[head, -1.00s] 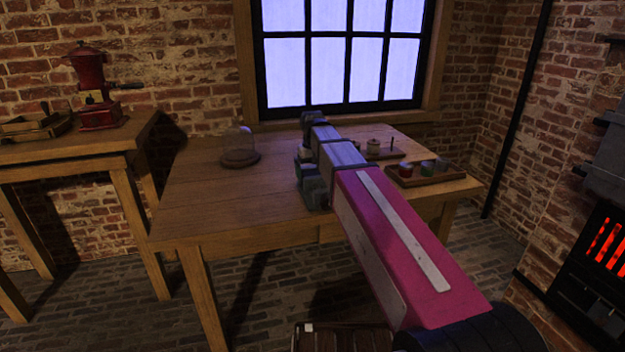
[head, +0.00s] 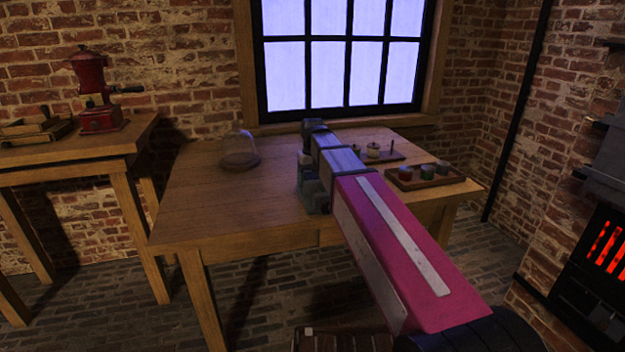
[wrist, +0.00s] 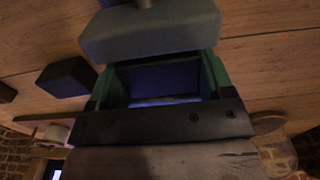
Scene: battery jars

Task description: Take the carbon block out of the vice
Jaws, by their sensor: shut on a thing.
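The grey-green vice (head: 312,196) stands on the wooden table, partly behind my arm. In the wrist view its grey jaw (wrist: 150,34) with a screw spindle shows at the top. My gripper (wrist: 159,76) is over the vice, with green-faced fingers at left and right. It is shut on the dark carbon block (wrist: 158,80), which shows between them with a bluish sheen along its near edge. The block lies close to the grey jaw; I cannot tell whether it still touches the vice. The head view hides the block behind my arm.
A glass dome (head: 240,150) stands left of the vice. A tray of small jars (head: 432,180) and a small rack (head: 380,156) stand to the right. A dark block-like thing (wrist: 66,77) is beside the vice in the wrist view. The table's front left is clear.

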